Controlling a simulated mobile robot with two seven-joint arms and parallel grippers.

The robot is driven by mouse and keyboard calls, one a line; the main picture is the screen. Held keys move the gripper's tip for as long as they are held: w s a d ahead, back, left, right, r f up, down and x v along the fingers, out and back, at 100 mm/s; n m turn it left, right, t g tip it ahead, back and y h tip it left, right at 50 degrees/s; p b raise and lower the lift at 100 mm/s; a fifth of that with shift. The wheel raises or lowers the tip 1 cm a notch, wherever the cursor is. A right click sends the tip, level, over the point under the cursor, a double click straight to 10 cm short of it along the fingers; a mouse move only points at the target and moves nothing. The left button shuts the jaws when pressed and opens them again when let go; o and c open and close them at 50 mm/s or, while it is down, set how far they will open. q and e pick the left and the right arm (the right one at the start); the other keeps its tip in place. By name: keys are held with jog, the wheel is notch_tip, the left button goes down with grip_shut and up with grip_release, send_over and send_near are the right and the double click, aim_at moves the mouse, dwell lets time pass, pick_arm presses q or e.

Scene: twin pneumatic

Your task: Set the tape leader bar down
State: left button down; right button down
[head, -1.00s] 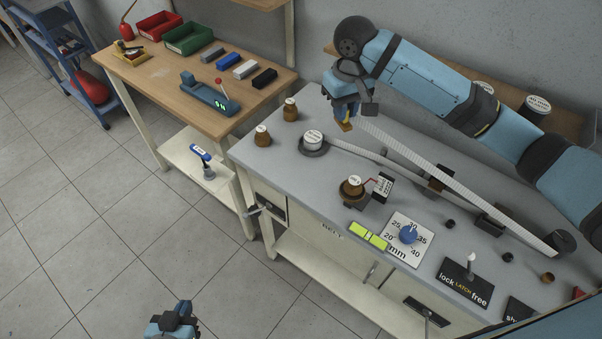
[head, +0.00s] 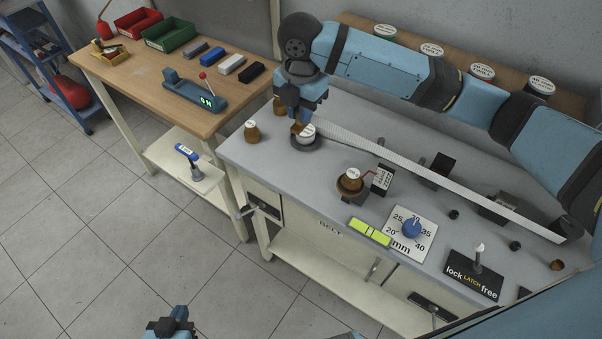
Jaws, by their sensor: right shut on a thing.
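My right gripper (head: 299,122) is shut on the small brown-gold tape leader bar (head: 296,129). It is over the dark round base with a white-topped hub (head: 308,137) at the left part of the grey bench. The fingers hide part of the bar and hub, and I cannot tell whether the bar touches them.
The grey bench (head: 237,153) carries a white-topped brown knob (head: 252,132), a brown pot (head: 351,181), a blue dial (head: 412,229) and a latch lever (head: 478,256). A wooden bench (head: 135,84) with bins stands left. Several white-topped dark cans stand on the rear shelf.

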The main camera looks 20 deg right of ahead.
notch_tip(320, 180, down, 19)
jog(key=shift+r+p, duration=0.1)
jog(key=shift+p, duration=0.5)
jog(key=shift+f, duration=0.2)
jog(key=c, duration=1.1)
grip_release()
jog(key=shift+r, duration=0.1)
notch_tip(320, 180, up, 12)
jog(key=shift+b, duration=0.4)
